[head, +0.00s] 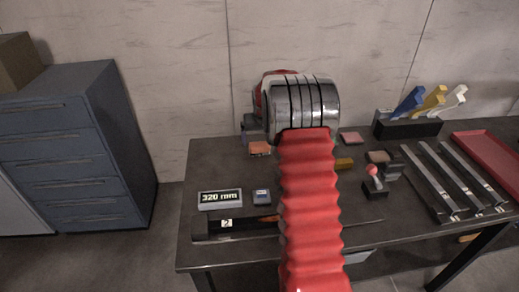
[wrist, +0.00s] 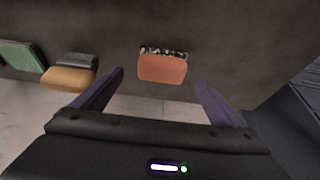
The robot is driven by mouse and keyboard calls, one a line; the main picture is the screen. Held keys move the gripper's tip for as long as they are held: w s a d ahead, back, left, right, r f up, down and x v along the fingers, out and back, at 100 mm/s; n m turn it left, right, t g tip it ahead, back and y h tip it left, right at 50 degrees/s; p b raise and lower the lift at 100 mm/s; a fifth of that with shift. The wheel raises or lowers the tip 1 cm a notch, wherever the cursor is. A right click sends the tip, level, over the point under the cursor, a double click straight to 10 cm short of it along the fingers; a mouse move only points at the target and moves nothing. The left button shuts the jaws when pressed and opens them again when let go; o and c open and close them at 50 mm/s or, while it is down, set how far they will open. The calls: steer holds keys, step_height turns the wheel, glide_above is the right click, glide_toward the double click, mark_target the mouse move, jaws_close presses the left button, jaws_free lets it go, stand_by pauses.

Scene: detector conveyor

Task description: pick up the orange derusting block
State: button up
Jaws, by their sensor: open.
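The orange derusting block (wrist: 162,69) lies on the dark table in the wrist view, with a black-and-white speckled strip along its far edge. In the head view the orange block (head: 260,148) is near the table's back edge, left of my arm. My gripper (wrist: 160,80) is open and empty. Its two dark fingers are spread, one on each side of the block in the picture, with gaps between. The block appears beyond the fingertips, and I cannot tell the exact distance. In the head view my arm hides the gripper's fingers.
In the wrist view a yellow-orange block (wrist: 68,78) with a dark part and a green block (wrist: 20,55) lie to the left. In the head view a 320 mm display (head: 220,198), a red-ball joystick (head: 374,178), metal bars (head: 455,180) and a red tray (head: 490,155) occupy the table.

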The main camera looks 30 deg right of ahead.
mark_target(259, 144)
steer(key=shift+x, duration=2.6)
steer(key=shift+w+a, duration=0.1)
steer(key=shift+a, duration=0.1)
steer(key=shift+c, duration=0.4)
steer(key=c, duration=1.1)
steer(key=shift+r, duration=0.15)
step_height(259, 144, up, 10)
steer(key=shift+f, duration=0.1)
